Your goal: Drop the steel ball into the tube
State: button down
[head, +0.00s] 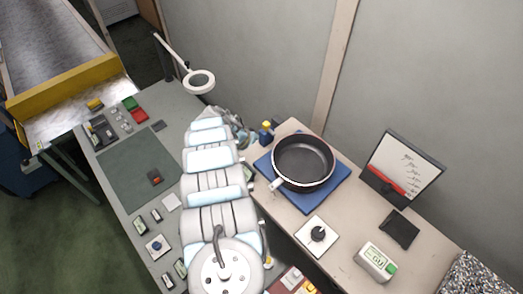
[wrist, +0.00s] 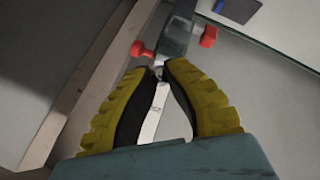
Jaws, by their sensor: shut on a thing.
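In the wrist view my gripper (wrist: 160,70) has its two yellow, dark-lined fingers drawn together at the tips. A small grey, shiny bit shows between the tips; it looks like the steel ball (wrist: 158,72), mostly hidden by the fingers. Just beyond the tips is a clear, glassy upright piece (wrist: 177,38), which looks like the tube. Red parts (wrist: 140,49) sit on either side of it. I cannot tell whether the ball is over its mouth. In the head view my arm covers this area, and the ball and tube cannot be made out.
A black pan (head: 304,160) lies on a blue mat (head: 315,203) on the right table. A ring magnifier lamp (head: 199,82) stands at the back of the left bench. A framed board (head: 403,168) stands at right. A green mat (head: 135,178) has mostly free room.

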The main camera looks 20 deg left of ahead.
dwell(0.3)
jog(key=c, duration=1.2)
grip_release()
jog(key=shift+o, duration=0.2)
jog(key=shift+r, duration=0.15)
jog(key=shift+s+a+r, duration=0.15)
jog(key=shift+a+r, duration=0.2)
jog(key=shift+r, duration=0.15)
jog(key=v, duration=1)
jog(key=shift+s+r, duration=0.15)
jog(key=shift+s, duration=0.1)
jog(key=shift+a, duration=0.1)
